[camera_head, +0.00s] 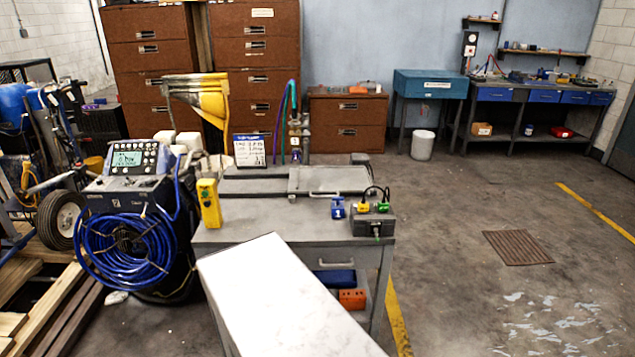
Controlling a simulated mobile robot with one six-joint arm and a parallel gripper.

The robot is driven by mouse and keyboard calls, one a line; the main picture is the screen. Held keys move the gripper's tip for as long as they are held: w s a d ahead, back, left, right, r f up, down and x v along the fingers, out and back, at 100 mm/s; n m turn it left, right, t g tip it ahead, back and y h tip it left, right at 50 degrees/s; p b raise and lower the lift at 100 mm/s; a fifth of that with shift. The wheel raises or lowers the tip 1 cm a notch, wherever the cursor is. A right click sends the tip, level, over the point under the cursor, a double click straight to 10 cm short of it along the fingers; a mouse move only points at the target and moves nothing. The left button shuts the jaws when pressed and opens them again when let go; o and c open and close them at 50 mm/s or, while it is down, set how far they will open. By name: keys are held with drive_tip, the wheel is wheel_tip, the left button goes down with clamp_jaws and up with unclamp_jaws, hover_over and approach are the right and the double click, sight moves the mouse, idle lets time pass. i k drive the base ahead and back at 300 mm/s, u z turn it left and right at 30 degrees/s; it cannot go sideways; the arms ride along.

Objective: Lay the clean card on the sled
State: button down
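A flat grey plate (338,179) sits on a low dark rail assembly on the grey metal bench (265,222); it looks like the sled. No card is clearly visible on it. A large white slab (275,295) fills the lower foreground in front of the bench; I cannot tell whether it is the card or part of my body. A white placard with a dark header and writing (249,150) stands upright behind the rail. My gripper is not in view.
On the bench are a yellow device (209,203), a blue tag (338,207) and a dark box with cables (373,221). A machine with coiled blue hose (127,245) stands left. Brown cabinets (255,70) line the back. Floor at right is open, with a drain grate (517,247).

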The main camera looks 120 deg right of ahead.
sight(333, 179)
drive_tip(key=k, duration=2)
drive_tip(key=u, duration=1.3)
drive_tip(key=k, duration=0.15)
drive_tip(key=z, duration=2.85)
drive_tip(key=i, duration=0.15)
drive_tip(key=z, duration=0.15)
